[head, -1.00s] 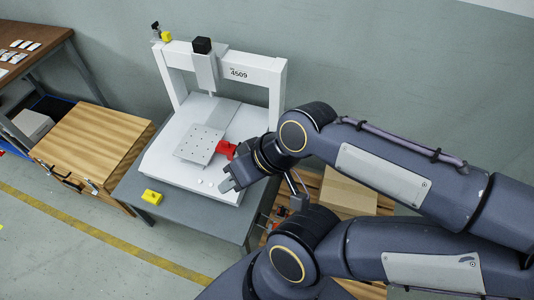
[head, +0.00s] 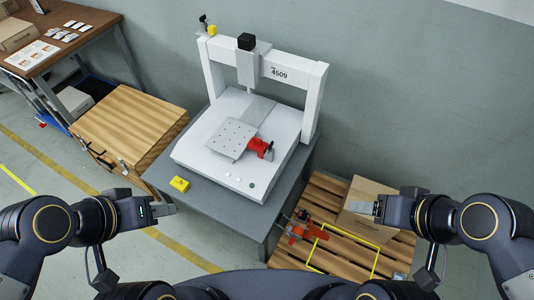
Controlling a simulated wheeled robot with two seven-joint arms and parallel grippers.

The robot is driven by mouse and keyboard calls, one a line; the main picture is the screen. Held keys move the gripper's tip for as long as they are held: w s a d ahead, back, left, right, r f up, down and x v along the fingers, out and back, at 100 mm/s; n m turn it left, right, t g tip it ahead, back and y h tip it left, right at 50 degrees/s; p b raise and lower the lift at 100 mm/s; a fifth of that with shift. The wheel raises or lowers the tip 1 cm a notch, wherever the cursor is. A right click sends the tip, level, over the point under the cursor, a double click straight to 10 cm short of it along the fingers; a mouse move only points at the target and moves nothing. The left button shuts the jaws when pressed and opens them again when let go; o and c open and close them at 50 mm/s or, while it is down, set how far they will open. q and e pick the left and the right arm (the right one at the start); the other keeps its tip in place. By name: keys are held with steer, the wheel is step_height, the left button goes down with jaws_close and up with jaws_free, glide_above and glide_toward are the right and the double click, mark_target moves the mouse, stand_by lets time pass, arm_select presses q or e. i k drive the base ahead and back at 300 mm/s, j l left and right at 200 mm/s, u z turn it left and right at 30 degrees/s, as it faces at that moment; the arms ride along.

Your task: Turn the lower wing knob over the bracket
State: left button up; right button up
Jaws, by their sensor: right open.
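A white gantry machine (head: 313,105) marked 4509 stands on a grey table. On its base is a grey perforated plate (head: 232,138). A red piece (head: 258,145) sits at the plate's right edge, with a small dark and red part (head: 269,153) at its right end. These look like the bracket and knob, but they are too small to tell apart surely. My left gripper (head: 165,209) is left of the table's front, well apart from the machine; its finger gap is unclear. My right gripper (head: 362,207) is open and empty, in front of a cardboard box, right of the table.
A wooden pallet (head: 327,190) with a cardboard box (head: 369,198) and orange tools (head: 302,229) is at the right. A wooden cabinet (head: 130,125) stands left.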

mark_target(269, 148)
steer(key=i+j, duration=0.15)
steer(key=j, duration=0.15)
steer(key=i+j, duration=0.1)
steer(key=j, duration=0.25)
steer(key=i+j, duration=0.15)
steer(key=j, duration=0.15)
steer(key=i+j, duration=0.15)
steer(key=j, duration=0.15)
steer(key=z, duration=0.05)
